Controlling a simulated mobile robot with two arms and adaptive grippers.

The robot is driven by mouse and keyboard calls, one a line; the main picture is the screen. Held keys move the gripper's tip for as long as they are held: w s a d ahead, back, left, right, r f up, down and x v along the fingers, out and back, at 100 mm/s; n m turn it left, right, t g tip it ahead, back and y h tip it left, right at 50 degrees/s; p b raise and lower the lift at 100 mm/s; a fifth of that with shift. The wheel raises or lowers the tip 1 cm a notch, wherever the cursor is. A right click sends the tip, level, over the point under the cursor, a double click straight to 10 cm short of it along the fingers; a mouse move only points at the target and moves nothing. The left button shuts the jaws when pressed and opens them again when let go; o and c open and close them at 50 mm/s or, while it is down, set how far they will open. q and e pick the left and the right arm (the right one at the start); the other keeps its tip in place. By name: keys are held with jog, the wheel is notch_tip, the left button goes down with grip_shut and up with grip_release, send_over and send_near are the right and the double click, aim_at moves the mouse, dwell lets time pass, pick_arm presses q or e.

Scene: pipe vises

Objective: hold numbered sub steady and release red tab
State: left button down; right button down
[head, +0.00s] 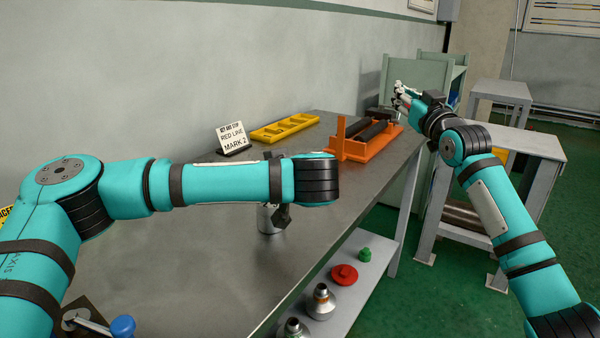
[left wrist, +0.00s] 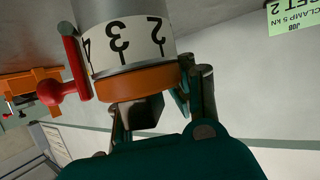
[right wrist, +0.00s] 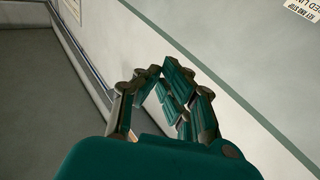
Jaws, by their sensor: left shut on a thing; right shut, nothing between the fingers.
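The numbered sub (left wrist: 120,45) is a grey cylinder with a white band reading 2, 3 and 4 and an orange collar (left wrist: 138,82) in the left wrist view. The red tab (left wrist: 75,68), a bar with a round knob, lies along its left side, beside the 4. My left gripper (left wrist: 155,103) is shut on the sub at the collar end. In the head view, the sub's grey body (head: 268,219) shows below my left forearm, which hides most of the grip. My right gripper (head: 402,95) is shut and empty, beyond the orange rack and away from the sub; its fingers show in the right wrist view (right wrist: 165,85).
On the bench (head: 210,200) are a sign reading RED LINE, MARK 2 (head: 234,138), a yellow tray (head: 285,128) and an orange rack (head: 362,150) with dark bars. A lower shelf holds a red part (head: 343,275), a green part (head: 365,255) and metal fittings (head: 321,302). Grey side tables (head: 510,140) stand right.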

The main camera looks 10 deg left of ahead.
pick_arm(q)
jog(key=shift+d+f, duration=0.15)
jog(key=shift+f, duration=0.25)
pick_arm(e)
jog(key=s+a+f+n+g+y, duration=0.1)
jog(key=s+a+f+g, duration=0.2)
jog(key=s+g, duration=0.2)
jog(key=s+a+f+n+g+y, duration=0.1)
jog(key=s+a+f+n+g, duration=0.1)
jog(key=s, duration=0.6)
jog(key=s+a+f+n+g+y, duration=0.1)
jog(key=s+a+f+g, duration=0.2)
jog(key=s+a+g, duration=0.2)
jog(key=s+g, duration=0.2)
jog(key=g, duration=0.1)
jog(key=shift+a+f+n+g+y, duration=0.25)
jog(key=shift+f+n+g+y, duration=0.05)
jog(key=shift+f+y, duration=0.1)
jog(key=x, duration=1)
jog(key=shift+w+f, duration=0.1)
jog(key=shift+f, duration=0.05)
jog(key=shift+y, duration=0.6)
